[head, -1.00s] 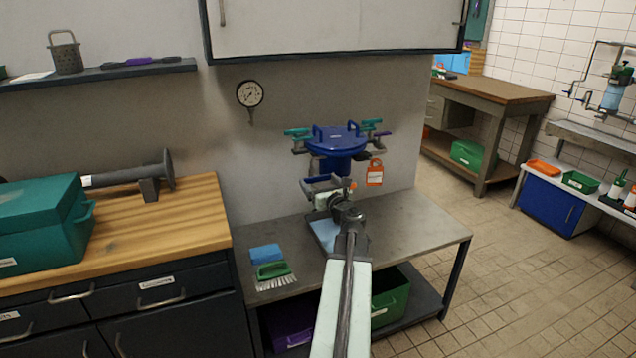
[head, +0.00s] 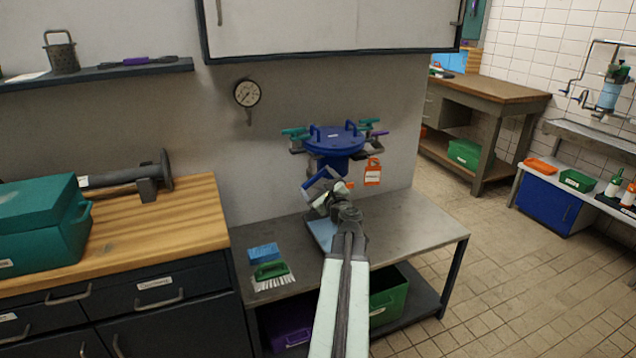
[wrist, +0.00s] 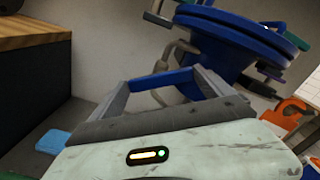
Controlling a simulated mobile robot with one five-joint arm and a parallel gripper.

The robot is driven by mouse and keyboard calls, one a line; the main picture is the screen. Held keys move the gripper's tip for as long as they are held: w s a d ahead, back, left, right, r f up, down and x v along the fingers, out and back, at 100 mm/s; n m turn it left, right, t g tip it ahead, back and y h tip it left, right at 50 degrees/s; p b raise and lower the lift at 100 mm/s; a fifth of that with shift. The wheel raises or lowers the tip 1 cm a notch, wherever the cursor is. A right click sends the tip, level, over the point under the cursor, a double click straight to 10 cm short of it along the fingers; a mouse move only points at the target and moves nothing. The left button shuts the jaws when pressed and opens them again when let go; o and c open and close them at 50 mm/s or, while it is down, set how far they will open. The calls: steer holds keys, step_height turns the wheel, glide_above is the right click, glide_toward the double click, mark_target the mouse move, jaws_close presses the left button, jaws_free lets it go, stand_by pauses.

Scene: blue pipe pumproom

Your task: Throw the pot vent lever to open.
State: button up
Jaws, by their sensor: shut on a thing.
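The blue pot (head: 335,145) with its round flat lid hangs at the wall above the metal bench; it also shows in the wrist view (wrist: 225,52). My gripper (head: 318,187) is just below and in front of the pot. In the wrist view its two grey fingers (wrist: 163,84) are shut on a blue bar, which I take as the pot vent lever (wrist: 160,79). The bar spans between the fingertips and is tilted. A curved grey pipe (wrist: 176,62) runs beside the pot behind it. The lever's pivot is hidden.
Teal clamp handles (head: 295,132) stick out around the lid. A blue sponge (head: 263,252) and green brush (head: 272,272) lie on the metal bench (head: 420,232). A pressure gauge (head: 247,93) is on the wall.

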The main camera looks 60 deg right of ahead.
steer(key=n, duration=0.5)
steer(key=shift+s+n, duration=0.1)
steer(key=shift+n, duration=0.2)
steer(key=n, duration=0.5)
steer(key=shift+f+n, duration=0.1)
steer(key=shift+n, duration=0.5)
steer(key=o, duration=1.1)
